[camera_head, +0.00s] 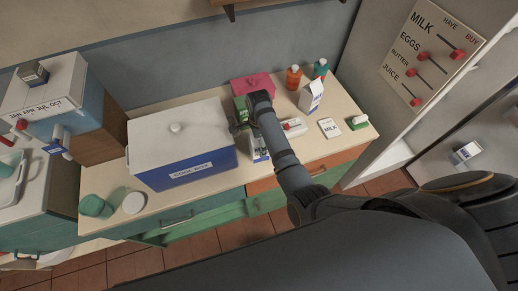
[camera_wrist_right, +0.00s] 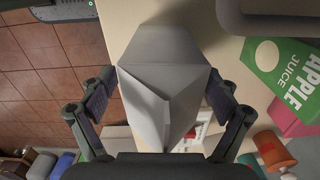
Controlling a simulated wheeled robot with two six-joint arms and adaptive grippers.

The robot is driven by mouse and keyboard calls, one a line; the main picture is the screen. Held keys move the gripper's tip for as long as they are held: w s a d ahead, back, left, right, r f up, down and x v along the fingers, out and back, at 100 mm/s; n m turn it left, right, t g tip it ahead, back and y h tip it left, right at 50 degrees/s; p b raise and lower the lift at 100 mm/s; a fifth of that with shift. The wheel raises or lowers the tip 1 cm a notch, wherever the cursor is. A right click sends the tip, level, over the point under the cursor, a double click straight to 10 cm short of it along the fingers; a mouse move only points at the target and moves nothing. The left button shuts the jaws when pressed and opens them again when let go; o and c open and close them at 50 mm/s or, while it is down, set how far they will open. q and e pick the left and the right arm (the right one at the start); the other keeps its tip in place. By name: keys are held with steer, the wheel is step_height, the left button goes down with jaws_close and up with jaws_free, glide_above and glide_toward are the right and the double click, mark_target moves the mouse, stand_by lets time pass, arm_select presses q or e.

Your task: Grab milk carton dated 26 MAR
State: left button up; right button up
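A white and blue carton (camera_head: 259,147) stands near the counter's front edge, just right of the blue-and-white box, partly hidden by my right gripper (camera_head: 243,128). In the right wrist view its pale gabled top (camera_wrist_right: 165,90) fills the space between the fingers of my right gripper (camera_wrist_right: 160,88). The fingers are spread, one on each side, with what looks like a narrow gap. No date is readable on it. A second white carton (camera_head: 311,96) with a blue mark stands further back to the right; its date is not readable either. My left gripper is not in view.
The blue box (camera_head: 183,170) with a white lid stands close on the left. A green apple juice carton (camera_wrist_right: 288,72) and a pink box (camera_head: 252,84) are behind. Orange (camera_head: 294,77) and teal (camera_head: 320,69) bottles stand at the back right. A MILK card (camera_head: 329,128) lies right.

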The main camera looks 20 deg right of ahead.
steer(key=shift+w+f, duration=0.1)
steer(key=shift+w, duration=0.05)
steer(key=c, duration=1.6)
steer(key=shift+d, duration=0.1)
steer(key=shift+c, duration=0.2)
